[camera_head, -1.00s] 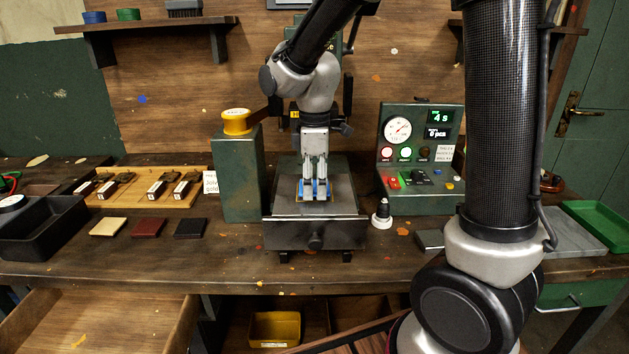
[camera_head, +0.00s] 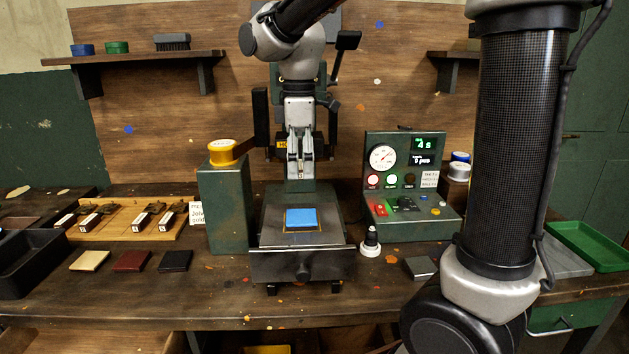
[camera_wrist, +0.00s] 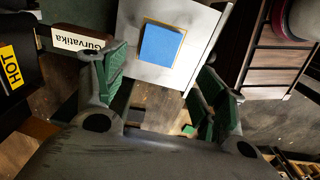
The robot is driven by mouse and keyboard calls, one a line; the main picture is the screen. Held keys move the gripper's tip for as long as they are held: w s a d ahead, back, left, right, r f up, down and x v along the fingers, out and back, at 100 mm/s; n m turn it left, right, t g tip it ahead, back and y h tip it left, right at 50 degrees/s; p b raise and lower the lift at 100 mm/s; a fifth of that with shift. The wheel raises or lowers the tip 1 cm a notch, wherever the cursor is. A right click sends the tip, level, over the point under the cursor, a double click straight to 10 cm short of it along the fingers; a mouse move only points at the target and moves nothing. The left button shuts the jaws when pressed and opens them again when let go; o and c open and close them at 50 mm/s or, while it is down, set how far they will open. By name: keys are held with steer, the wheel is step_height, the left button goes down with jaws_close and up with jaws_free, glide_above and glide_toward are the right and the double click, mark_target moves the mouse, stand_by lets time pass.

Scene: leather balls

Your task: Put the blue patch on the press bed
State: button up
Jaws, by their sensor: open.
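The blue patch (camera_head: 301,218) lies flat on the press bed (camera_head: 328,238), within the yellow-outlined square there. The wrist view also shows the blue patch (camera_wrist: 161,43) on the pale bed plate (camera_wrist: 198,48), with a yellow border showing around it. My gripper (camera_head: 300,170) is above and behind the patch in the head view, clear of it. In the wrist view my gripper (camera_wrist: 160,90) has its green-padded fingers spread wide with nothing between them.
A green post with a yellow button (camera_head: 222,152) stands left of the press. A control panel (camera_head: 405,180) stands right of it. Beige, red and black patches (camera_head: 132,261) lie in front on the bench. A green tray (camera_head: 585,245) is at far right.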

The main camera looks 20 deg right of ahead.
steer(key=s+d+f+m+t, duration=0.1)
steer(key=s+d+m+t, duration=0.3)
steer(key=s+d+m, duration=1)
steer(key=s+d, duration=0.1)
steer(key=s, duration=0.4)
